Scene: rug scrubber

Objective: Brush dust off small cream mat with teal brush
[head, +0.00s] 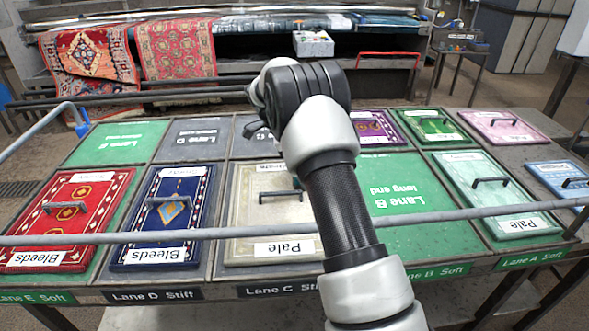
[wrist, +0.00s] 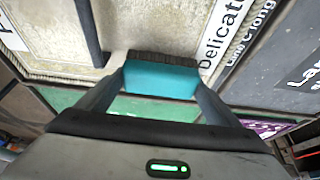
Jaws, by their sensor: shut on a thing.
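The small cream mat (head: 246,205) lies in the middle of the table's front row in the head view, with a dark handle and a "Pale" label. My arm covers its right part. In the wrist view the cream mat (wrist: 150,22) fills the upper middle, with a "Delicate" label at its right. My gripper (wrist: 161,84) is shut on the teal brush (wrist: 160,80). The brush's dark bristles face the mat at its edge; I cannot tell whether they touch.
A red mat (head: 95,190) and a blue mat (head: 200,190) lie to the left. A mint mat (head: 500,200) lies to the right, past the bare green Lane B panel (head: 415,225). A grey rail (head: 180,235) crosses in front. Several mats have raised handles.

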